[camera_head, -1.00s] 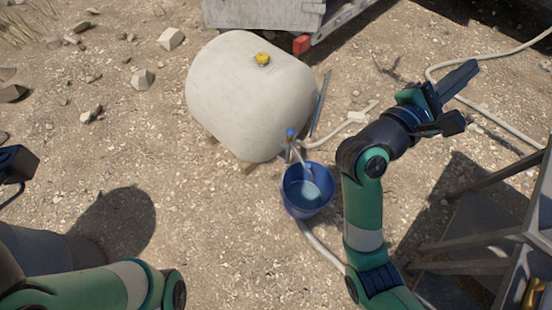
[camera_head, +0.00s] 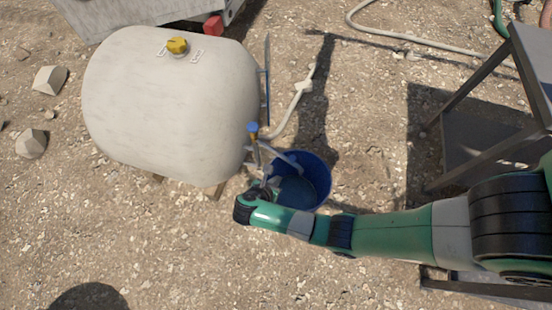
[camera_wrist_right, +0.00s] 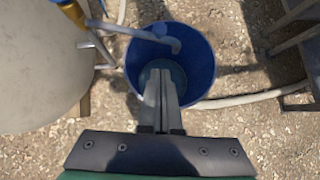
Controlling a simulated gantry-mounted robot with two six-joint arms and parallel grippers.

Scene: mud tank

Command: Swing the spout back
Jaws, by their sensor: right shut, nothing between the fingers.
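The grey spout (camera_head: 280,156) runs from the blue-topped tap (camera_head: 253,128) at the white tank's right end and reaches over the blue bucket (camera_head: 318,178). In the right wrist view the spout (camera_wrist_right: 140,33) crosses the bucket's far rim and its bent end hangs over the bucket (camera_wrist_right: 198,62). My right gripper (camera_wrist_right: 160,75) is shut and empty, its fingertips over the bucket, a little nearer than the spout and apart from it in the picture. In the head view my right wrist partly hides the fingers and the bucket's near left side. My left gripper is out of view.
The white tank (camera_head: 165,100) with a yellow cap (camera_head: 177,46) fills the upper left. A pale hose (camera_head: 300,98) runs behind the bucket. A dark metal stand (camera_head: 490,150) is at the right. Open gravel lies in front of the tank.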

